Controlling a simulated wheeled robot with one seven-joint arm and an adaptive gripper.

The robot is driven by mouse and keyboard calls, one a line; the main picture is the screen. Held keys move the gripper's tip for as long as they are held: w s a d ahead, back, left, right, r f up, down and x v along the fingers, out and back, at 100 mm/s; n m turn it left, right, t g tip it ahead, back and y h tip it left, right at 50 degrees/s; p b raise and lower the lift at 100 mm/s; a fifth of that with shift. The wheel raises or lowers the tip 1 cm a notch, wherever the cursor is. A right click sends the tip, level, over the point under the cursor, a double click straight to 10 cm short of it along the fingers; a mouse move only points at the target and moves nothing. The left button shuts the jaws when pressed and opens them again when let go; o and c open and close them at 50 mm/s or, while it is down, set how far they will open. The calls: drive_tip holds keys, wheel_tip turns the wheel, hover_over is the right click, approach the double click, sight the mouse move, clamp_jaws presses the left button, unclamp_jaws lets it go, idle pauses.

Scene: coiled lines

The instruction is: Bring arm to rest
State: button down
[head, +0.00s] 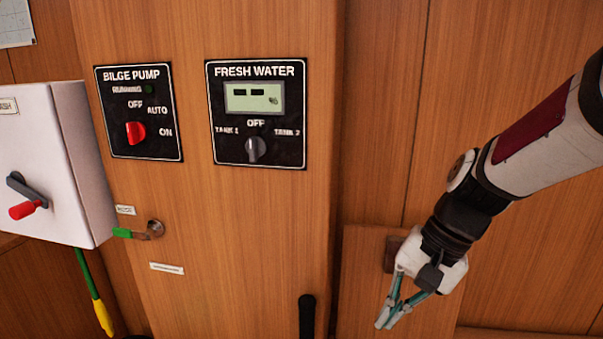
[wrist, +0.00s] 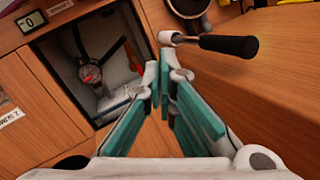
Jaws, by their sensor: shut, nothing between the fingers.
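My gripper (head: 388,314) hangs at the lower right of the head view, at the end of my arm, pointing down and to the left. Its teal-padded fingers are shut and empty. It is in front of a wooden panel, to the right of the Fresh Water panel (head: 291,150) and below it. In the wrist view the fingers (wrist: 163,80) meet near their tips with nothing between them. Beyond them are an open recess and a black-handled lever (wrist: 228,45); the fingertips appear close to the lever's pale end, but I cannot tell whether they touch.
The Bilge Pump panel (head: 169,143) has a red knob. A white box (head: 75,150) with a red-tipped handle juts out at left. A black upright handle (head: 307,316) stands at bottom centre. In the wrist view, the recess holds a round gauge (wrist: 91,74). Bare wood lies behind my arm.

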drive_tip(key=s+d+r+n+h, duration=0.2)
drive_tip(key=s+r+n, duration=0.1)
drive_tip(key=s, duration=0.8)
drive_tip(key=s+d+r+n+h, duration=0.2)
drive_tip(key=s+d+n, duration=0.1)
drive_tip(key=s, duration=0.9)
wheel_tip(320, 180, up, 32)
drive_tip(key=t+p, duration=0.4)
drive_tip(key=p, duration=2.6)
drive_tip(key=shift+d, duration=0.15)
drive_tip(key=c, duration=2.3)
unclamp_jaws()
